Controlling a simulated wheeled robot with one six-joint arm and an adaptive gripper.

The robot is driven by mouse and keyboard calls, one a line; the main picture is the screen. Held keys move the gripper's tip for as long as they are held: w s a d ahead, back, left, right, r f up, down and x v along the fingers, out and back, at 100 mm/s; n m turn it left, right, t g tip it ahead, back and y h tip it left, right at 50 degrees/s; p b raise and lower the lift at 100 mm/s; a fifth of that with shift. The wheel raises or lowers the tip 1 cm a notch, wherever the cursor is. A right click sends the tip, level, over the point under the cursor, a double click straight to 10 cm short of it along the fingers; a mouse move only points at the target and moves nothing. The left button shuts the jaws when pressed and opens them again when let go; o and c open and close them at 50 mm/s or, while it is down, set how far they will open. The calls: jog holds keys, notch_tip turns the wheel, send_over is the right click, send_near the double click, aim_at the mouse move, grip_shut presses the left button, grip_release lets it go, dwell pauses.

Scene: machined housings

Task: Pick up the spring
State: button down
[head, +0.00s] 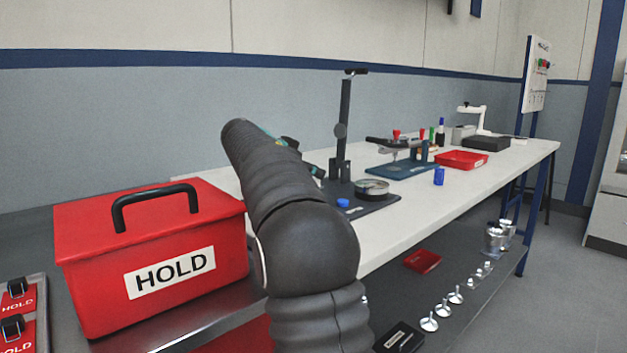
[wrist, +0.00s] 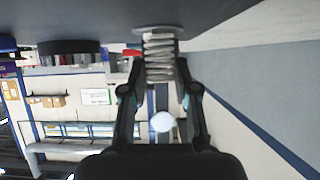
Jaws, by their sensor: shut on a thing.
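The spring (wrist: 159,58) is a pale metal coil in the wrist view, at the top middle between the fingers. My gripper (wrist: 160,85) is shut on it, with one finger on each side. A round grey disc-like part shows at the spring's far end; I cannot tell whether it belongs to the spring or touches it. In the head view my dark arm hides the gripper and the spring.
A red HOLD box (head: 150,250) with a black handle stands at the left. The long white bench (head: 420,205) carries a dark press stand (head: 343,130), a blue fixture plate (head: 400,170), a red tray (head: 461,159) and a blue cylinder (head: 438,176). Metal parts sit on the lower shelf.

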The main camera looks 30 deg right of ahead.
jog(key=shift+r, duration=0.5)
notch_tip(320, 180, up, 4)
jog(key=shift+f+p, duration=0.2)
jog(key=shift+p, duration=0.15)
jog(key=s+d+r, duration=0.6)
jog(key=s+d, duration=0.1)
jog(key=s, duration=0.2)
jog(key=shift+s+d+r+b, duration=0.15)
jog(key=shift+s+r+b, duration=0.1)
jog(key=shift+b, duration=0.1)
